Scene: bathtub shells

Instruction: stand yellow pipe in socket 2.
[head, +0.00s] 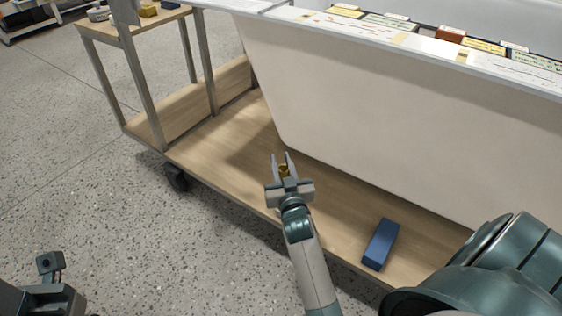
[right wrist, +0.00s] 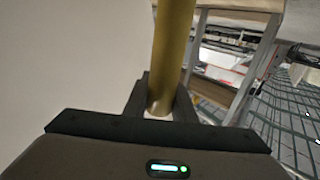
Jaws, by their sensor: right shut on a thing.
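The yellow pipe (right wrist: 173,45) stands between the fingers of my right gripper (right wrist: 162,98) in the right wrist view, running up out of the picture. In the head view my right gripper (head: 282,160) is shut on it, and only a small yellow bit of the pipe (head: 284,170) shows between the fingers. The gripper is in front of the pale tub wall, over the lower wooden deck in the picture. A dark part of my left arm shows at the lower left; its fingers cannot be made out. I cannot pick out socket 2 in either view.
The white bathtub shell (head: 390,110) rests on a wheeled wooden cart (head: 215,150). Several small labelled cards and blocks line the tub's top ledge (head: 420,45). A blue block (head: 380,244) lies on the deck at right. A raised side table (head: 130,25) stands at upper left. Open floor lies left.

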